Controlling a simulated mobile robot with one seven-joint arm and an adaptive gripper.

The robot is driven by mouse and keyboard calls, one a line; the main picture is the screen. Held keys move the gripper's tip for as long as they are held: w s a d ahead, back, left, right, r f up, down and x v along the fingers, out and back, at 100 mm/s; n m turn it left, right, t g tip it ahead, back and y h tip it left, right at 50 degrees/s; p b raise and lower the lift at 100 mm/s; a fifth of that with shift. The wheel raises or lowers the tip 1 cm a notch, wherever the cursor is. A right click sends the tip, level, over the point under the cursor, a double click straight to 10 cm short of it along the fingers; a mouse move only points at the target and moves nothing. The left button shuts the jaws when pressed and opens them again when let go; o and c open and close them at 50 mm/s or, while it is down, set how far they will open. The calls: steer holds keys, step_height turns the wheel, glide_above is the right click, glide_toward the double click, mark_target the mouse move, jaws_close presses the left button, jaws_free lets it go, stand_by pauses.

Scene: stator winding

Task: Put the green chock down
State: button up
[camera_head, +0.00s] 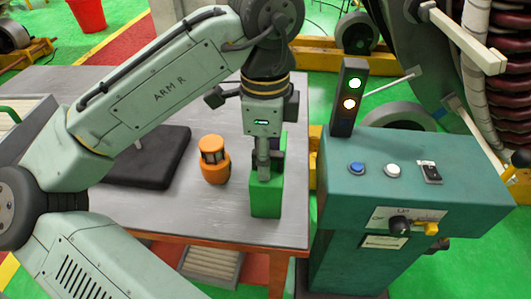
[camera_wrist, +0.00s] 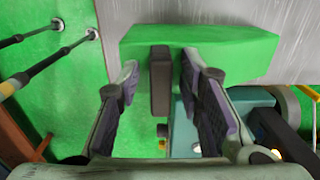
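The green chock (camera_head: 266,201) is a green block at the right front part of the grey table (camera_head: 220,225), close to its edge. In the wrist view, the chock (camera_wrist: 235,52) lies across the top of the picture, with a dark upright handle (camera_wrist: 160,85) on it. My gripper (camera_head: 264,165) is at the chock from above. In the wrist view, the fingers of my gripper (camera_wrist: 160,72) stand apart on either side of the handle, with a gap visible on both sides. The chock appears to rest on the table; its underside is hidden.
An orange lantern-like object (camera_head: 214,165) stands left of the chock. A black pad (camera_head: 155,165) lies farther left, partly behind my arm. A teal control console (camera_head: 400,200) with buttons and a signal light (camera_head: 348,95) stands to the right of the table.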

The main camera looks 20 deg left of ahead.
step_height(320, 180, up, 12)
steer(key=p, duration=0.3)
steer(key=shift+s+r, duration=0.15)
steer(key=shift+r, duration=0.05)
stand_by(0.3)
steer(key=shift+c, duration=0.4)
stand_by(1.0)
